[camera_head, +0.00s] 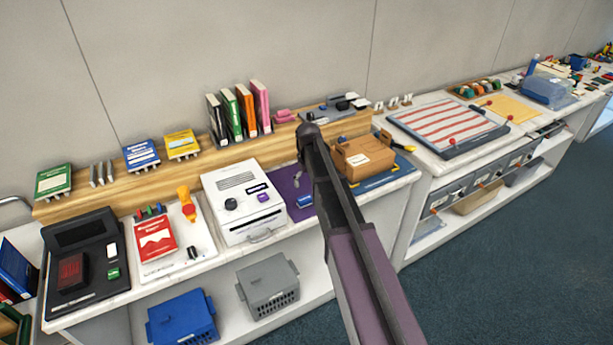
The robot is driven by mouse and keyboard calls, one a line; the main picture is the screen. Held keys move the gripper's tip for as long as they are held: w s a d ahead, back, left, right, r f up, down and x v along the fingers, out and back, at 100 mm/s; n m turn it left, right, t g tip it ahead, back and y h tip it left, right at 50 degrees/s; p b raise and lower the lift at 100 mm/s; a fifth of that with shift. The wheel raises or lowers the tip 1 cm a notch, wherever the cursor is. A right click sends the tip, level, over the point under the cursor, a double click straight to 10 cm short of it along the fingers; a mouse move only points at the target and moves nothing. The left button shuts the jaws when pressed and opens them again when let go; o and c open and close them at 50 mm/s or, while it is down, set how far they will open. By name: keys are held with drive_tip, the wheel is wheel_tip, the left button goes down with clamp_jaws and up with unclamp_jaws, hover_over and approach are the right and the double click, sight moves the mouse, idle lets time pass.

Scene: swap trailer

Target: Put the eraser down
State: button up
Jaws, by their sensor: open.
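My arm (362,255) reaches in from the bottom edge, and its dark rounded end stands in front of the wooden ledge. I cannot make out any gripper fingers. No object is clearly the eraser. A small blue block with a pale part (305,201) lies on the purple mat (284,180), just left of my arm, and may be it. A small grey piece (297,180) lies behind that block. My arm hides the right part of the mat.
A white boxy device (243,203) stands left of the mat, and a brown carton (363,158) stands right of my arm. The wooden ledge (205,160) behind holds several books. A blue basket (182,318) and a grey basket (268,286) sit on the lower shelf.

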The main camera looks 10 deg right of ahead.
drive_tip(key=s+m, duration=0.3)
drive_tip(key=s, duration=2.2)
drive_tip(key=shift+s, duration=0.2)
drive_tip(key=shift+w+d, duration=0.1)
drive_tip(key=r+n+p, duration=0.1)
drive_tip(key=n, duration=0.2)
hover_over(305, 198)
drive_tip(key=shift+r, duration=0.15)
wheel_tip(305, 198, down, 9)
drive_tip(key=b, duration=0.8)
drive_tip(key=shift+r, duration=0.2)
drive_tip(key=shift+f, duration=0.1)
drive_tip(key=shift+f+b, duration=2.5)
drive_tip(key=shift+b, duration=0.25)
